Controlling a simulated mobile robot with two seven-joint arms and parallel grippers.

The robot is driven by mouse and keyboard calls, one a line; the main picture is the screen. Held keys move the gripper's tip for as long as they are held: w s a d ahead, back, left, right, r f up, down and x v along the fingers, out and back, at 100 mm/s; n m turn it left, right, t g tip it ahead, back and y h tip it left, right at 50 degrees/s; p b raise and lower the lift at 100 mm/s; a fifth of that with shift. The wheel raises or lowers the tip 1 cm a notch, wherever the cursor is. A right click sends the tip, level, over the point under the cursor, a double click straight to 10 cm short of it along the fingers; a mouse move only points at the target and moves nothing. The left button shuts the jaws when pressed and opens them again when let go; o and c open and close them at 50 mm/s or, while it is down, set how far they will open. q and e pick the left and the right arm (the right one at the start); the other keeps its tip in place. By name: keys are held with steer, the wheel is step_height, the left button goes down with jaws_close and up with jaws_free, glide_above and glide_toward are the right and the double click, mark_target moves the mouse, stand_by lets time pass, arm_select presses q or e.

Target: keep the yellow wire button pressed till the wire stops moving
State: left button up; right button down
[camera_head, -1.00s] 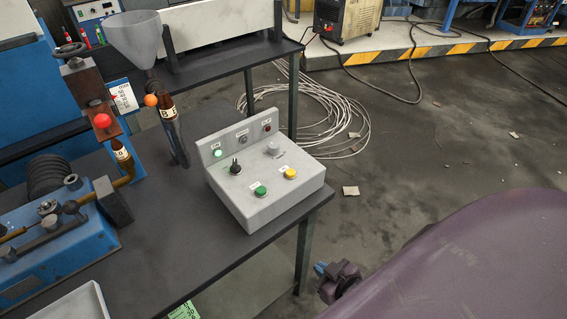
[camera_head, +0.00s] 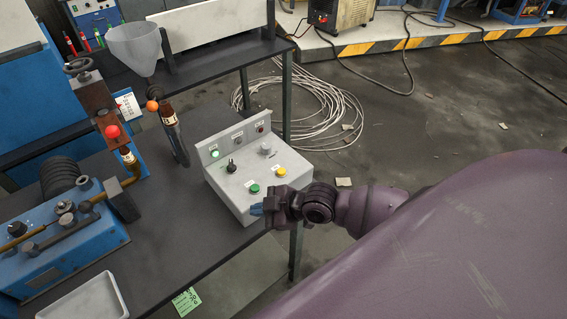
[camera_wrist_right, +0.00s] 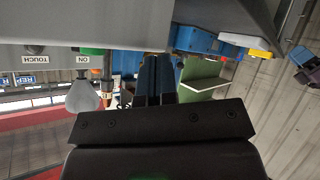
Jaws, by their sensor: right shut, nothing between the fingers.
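The yellow button (camera_head: 281,171) sits on the sloped top of a light grey control box (camera_head: 229,201), right of a green button (camera_head: 254,189). My right gripper (camera_head: 257,209) is shut and empty, at the box's near right corner. It is below the buttons in the head view and does not touch the yellow one. Its blue-tipped fingers (camera_wrist_right: 155,80) are together in the wrist view. My left gripper is not in view. I cannot tell which part is the moving wire.
The box stands on a dark table (camera_head: 180,235). A black knob (camera_head: 231,166) and grey knob (camera_head: 265,149) stand up from it. A blue machine (camera_head: 75,262) is at left, with a funnel (camera_head: 134,48) behind. Coiled cable (camera_head: 325,115) lies on the floor.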

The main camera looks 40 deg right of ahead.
steer(key=w+d+r+n, duration=0.1)
steer(key=r, duration=0.1)
steer(key=w+d+r+n+g+p, duration=0.1)
steer(key=r, duration=0.1)
steer(key=w+d+r+n+g+p, duration=0.1)
steer(key=d, duration=0.1)
steer(key=shift+w+r+n, duration=0.3)
steer(key=shift+r, duration=0.1)
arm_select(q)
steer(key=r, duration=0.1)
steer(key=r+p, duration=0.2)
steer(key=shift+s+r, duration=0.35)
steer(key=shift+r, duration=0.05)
arm_select(e)
step_height(320, 180, up, 6)
steer(key=n+h, duration=0.1)
steer(key=n, duration=0.1)
glide_above(282, 172)
steer(key=shift+r+g, duration=0.2)
steer(key=shift+g, duration=0.1)
steer(key=shift+f, duration=0.1)
step_height(282, 172, down, 8)
steer(key=b, duration=0.5)
steer(key=shift+r, duration=0.25)
steer(key=shift+f+b, duration=0.65)
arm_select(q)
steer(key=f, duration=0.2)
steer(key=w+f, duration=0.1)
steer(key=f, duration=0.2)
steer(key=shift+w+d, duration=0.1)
